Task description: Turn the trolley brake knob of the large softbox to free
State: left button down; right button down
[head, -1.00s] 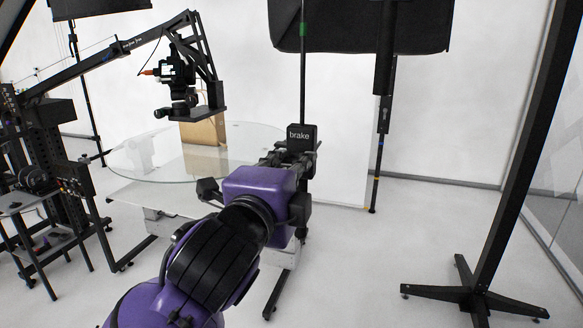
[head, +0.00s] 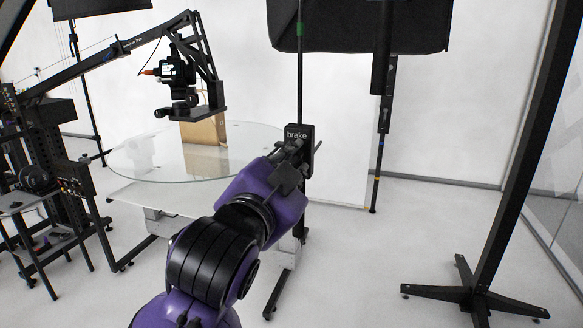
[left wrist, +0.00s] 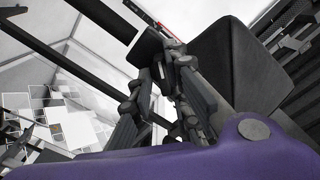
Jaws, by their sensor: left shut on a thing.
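The black brake box (head: 301,133), labelled "brake", sits on the slim dark pole (head: 302,70) below the large softbox (head: 350,30) in the head view. My left gripper (head: 292,153) is at the lower front of the box. It is shut on a small part there, which I take to be the brake knob; the fingers hide it. The gripper is rolled so that one side of it faces the camera. In the left wrist view the fingers (left wrist: 165,92) reach up to a dark block. The knob's pointer or setting cannot be seen. My right gripper is not in view.
A round glass turntable (head: 150,165) with a brown box (head: 205,131) stands behind and left of my left arm. A camera crane (head: 100,57) reaches over it. A black stand (head: 477,298) with feet is at the right. The floor between is clear.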

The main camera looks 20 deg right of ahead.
pick_arm(q)
jog(key=n, duration=0.2)
jog(key=r+n, duration=0.1)
jog(key=n, duration=0.1)
jog(key=shift+s, duration=0.1)
jog(key=shift+f+n, duration=0.15)
jog(key=shift+n, duration=1.55)
jog(key=shift+f, duration=0.1)
jog(key=shift+d+f, duration=0.1)
jog(key=c, duration=1.8)
grip_release()
jog(key=shift+f, duration=0.1)
jog(key=v, duration=0.7)
jog(key=shift+s, duration=0.2)
